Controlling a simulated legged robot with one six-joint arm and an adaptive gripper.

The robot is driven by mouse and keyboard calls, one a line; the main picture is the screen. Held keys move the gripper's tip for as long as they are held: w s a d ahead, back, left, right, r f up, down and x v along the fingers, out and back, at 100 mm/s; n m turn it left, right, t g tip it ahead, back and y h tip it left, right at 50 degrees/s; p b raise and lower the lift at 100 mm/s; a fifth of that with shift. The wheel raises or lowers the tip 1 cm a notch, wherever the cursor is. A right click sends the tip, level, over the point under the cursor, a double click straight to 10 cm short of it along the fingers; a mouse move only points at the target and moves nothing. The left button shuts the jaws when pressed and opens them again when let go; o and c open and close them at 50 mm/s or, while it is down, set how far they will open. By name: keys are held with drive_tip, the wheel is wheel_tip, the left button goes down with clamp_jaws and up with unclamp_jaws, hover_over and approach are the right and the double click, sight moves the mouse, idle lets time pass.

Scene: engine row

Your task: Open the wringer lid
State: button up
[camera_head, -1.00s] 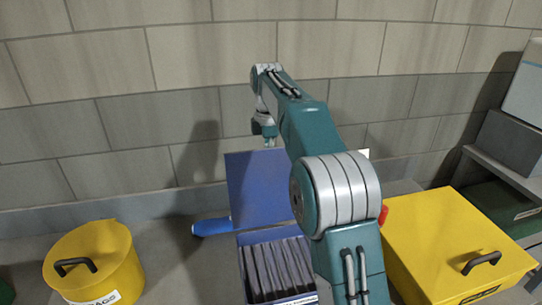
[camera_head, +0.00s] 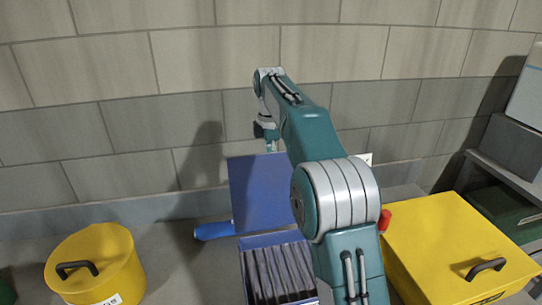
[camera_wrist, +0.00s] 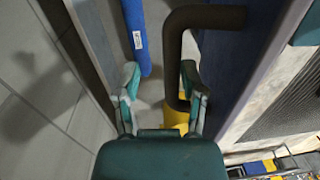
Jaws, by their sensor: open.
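The wringer appears to be the blue box (camera_head: 244,278) with dark slats inside, at the bottom middle of the head view. Its blue lid (camera_head: 258,195) stands raised at the back, so the box is open. In the wrist view the lid is the blue panel (camera_wrist: 235,60) on the right, with a dark bent handle (camera_wrist: 178,50) on it. My gripper (camera_wrist: 160,72) is open, with the lower part of the handle between its fingers, closer to the right one. I cannot tell whether they touch. In the head view my gripper (camera_head: 268,138) is just behind the lid's top edge.
A blue cylinder (camera_head: 213,231) lies left of the lid. A round yellow bin (camera_head: 110,262) stands at left, and a yellow box (camera_head: 445,240) with a handle at right. A red object (camera_head: 384,220) is beside the yellow box. The tiled wall (camera_head: 140,125) is close behind my gripper.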

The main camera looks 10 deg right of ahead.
wheel_tip(320, 180, up, 7)
drive_tip(key=shift+w, duration=0.35)
idle(0.4)
drive_tip(key=shift+r, duration=0.2)
wheel_tip(320, 180, up, 5)
drive_tip(key=m+t, duration=0.2)
drive_tip(key=m, duration=0.3)
hover_over(278, 181)
drive_tip(key=s+m+t, duration=0.2)
drive_tip(key=s+m, duration=0.3)
drive_tip(key=s, duration=0.5)
drive_tip(key=s+f+m+t, duration=0.2)
drive_tip(key=s+f+m, duration=0.6)
drive_tip(key=s+f, duration=0.7)
drive_tip(key=shift+s+f, duration=0.15)
drive_tip(key=shift+s, duration=1.9)
